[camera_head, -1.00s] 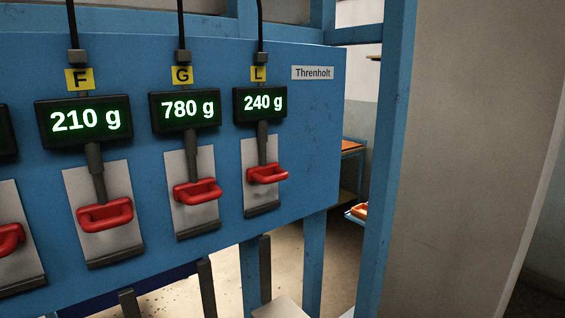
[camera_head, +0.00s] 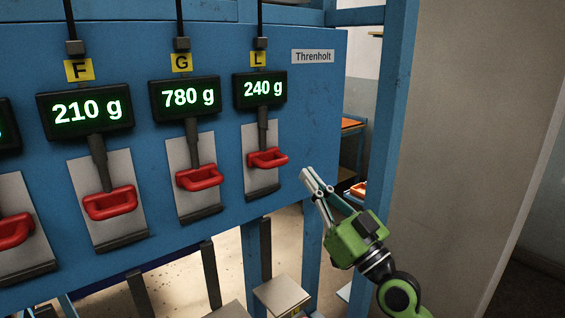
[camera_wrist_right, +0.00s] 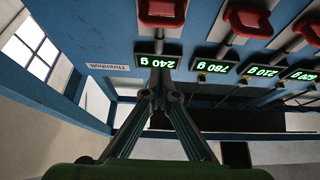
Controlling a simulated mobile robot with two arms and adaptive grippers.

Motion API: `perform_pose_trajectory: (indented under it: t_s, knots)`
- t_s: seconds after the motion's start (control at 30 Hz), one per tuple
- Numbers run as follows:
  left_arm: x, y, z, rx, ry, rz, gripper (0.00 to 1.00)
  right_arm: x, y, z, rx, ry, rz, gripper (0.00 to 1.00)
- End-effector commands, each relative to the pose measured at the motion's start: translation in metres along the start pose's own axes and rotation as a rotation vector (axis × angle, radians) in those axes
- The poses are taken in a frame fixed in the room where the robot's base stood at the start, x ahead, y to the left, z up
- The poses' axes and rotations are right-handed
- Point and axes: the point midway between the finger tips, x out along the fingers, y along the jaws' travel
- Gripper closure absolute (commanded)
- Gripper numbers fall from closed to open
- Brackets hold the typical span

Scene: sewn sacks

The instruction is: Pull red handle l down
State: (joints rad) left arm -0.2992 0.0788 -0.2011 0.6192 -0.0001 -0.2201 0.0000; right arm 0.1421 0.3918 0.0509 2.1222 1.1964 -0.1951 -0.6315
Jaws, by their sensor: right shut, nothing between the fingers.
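The red handle L (camera_head: 267,158) hangs on a dark stem below the L display (camera_head: 260,90), which reads 240 g, in front of a pale backing plate. It also shows at the top of the right wrist view (camera_wrist_right: 162,13). My right gripper (camera_head: 311,177) is to the right of handle L and slightly lower, apart from it, with its fingers together and empty. In the right wrist view its fingertips (camera_wrist_right: 159,76) meet in front of the panel. My left gripper is in neither view.
Red handles G (camera_head: 199,178) and F (camera_head: 110,203) hang to the left on the blue panel (camera_head: 322,110). A blue post (camera_head: 388,110) stands right of the panel, with a grey wall (camera_head: 460,130) beyond it. A pale block top (camera_head: 282,295) is below handle L.

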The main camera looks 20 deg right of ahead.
Motion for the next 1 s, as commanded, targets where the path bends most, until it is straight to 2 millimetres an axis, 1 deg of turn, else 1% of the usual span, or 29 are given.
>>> perform_pose_trajectory:
  t_s: [0.17,0.27,0.4,0.57,0.6,0.63,0.7,0.83,1.0]
  knots:
    - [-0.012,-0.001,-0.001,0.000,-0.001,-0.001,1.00,0.019,0.000,-0.004,0.003,0.001,0.000,1.00]
    - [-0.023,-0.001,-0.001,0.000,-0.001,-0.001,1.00,0.039,0.000,-0.005,0.004,0.002,0.001,1.00]
    - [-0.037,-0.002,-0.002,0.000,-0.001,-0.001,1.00,0.070,0.000,-0.005,0.003,0.002,0.000,1.00]
    - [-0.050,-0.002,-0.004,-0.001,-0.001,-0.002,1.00,0.103,0.000,-0.004,0.004,0.000,0.000,1.00]
    - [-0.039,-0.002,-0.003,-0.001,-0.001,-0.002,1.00,0.098,-0.001,0.010,0.003,-0.004,-0.001,1.00]
    - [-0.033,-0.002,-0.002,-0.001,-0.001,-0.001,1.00,0.093,-0.001,0.017,0.003,-0.005,-0.001,1.00]
    - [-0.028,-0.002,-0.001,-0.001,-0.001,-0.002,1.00,0.090,0.000,0.025,0.002,-0.004,0.000,1.00]
    - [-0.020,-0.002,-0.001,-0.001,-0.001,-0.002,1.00,0.087,0.000,0.035,0.003,-0.001,0.000,1.00]
    - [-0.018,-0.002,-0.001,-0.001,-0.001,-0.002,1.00,0.086,0.000,0.039,0.000,-0.001,0.000,1.00]
